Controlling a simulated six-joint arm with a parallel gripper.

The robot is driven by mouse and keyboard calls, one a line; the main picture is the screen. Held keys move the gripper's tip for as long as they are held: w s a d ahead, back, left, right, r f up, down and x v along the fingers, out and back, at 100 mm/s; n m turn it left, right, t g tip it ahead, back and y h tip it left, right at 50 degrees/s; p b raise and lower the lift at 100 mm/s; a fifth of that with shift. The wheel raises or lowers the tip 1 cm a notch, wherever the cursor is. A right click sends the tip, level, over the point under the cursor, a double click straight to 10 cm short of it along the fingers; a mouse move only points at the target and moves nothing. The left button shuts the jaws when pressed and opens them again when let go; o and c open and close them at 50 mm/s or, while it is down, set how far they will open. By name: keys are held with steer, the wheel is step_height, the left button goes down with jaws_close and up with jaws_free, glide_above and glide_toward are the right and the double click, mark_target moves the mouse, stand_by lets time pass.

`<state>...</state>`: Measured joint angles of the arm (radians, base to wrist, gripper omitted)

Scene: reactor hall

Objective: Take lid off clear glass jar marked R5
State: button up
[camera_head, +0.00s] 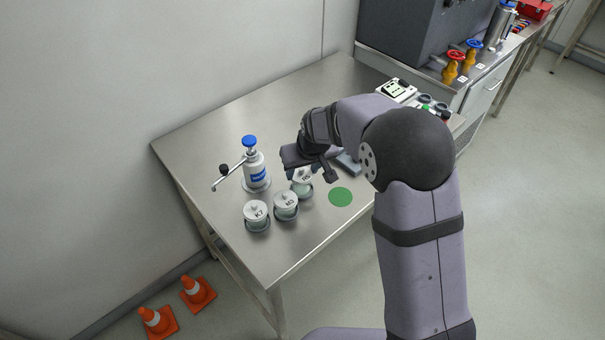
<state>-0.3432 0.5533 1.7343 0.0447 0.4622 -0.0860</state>
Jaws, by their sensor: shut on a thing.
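Three small glass jars with pale grey lids stand in a row near the table's front left. The rightmost jar (303,192) is under my gripper (308,170). Its marking is partly covered and small, but looks like R5. My gripper points down and is shut on the lid (304,177) of this jar, hiding its top part. I cannot tell if the lid sits on the jar or is slightly above it. The middle jar (286,209) and the left jar (257,220) have their lids on, with small knobs and dark markings.
A flat green disc (340,197) lies right of the jars on the steel table (230,130). A blue-topped bottle device with a side arm (256,170) stands behind them. A white meter (396,90) is at the back right. Orange cones (198,292) stand on the floor.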

mark_target(303, 177)
step_height(303, 177, up, 9)
steer(key=b, duration=0.2)
steer(key=d+f+b, duration=0.2)
steer(key=d+b, duration=0.1)
steer(key=d, duration=0.2)
steer(key=s+d+f+b, duration=0.1)
steer(key=d+f+b, duration=0.2)
steer(key=d, duration=0.3)
steer(key=shift+s+d+f+b, duration=0.15)
steer(key=shift+s+d+b, duration=0.05)
steer(key=shift+s+b, duration=0.15)
steer(key=shift+f+p, duration=0.75)
steer(key=shift+f, duration=4.25)
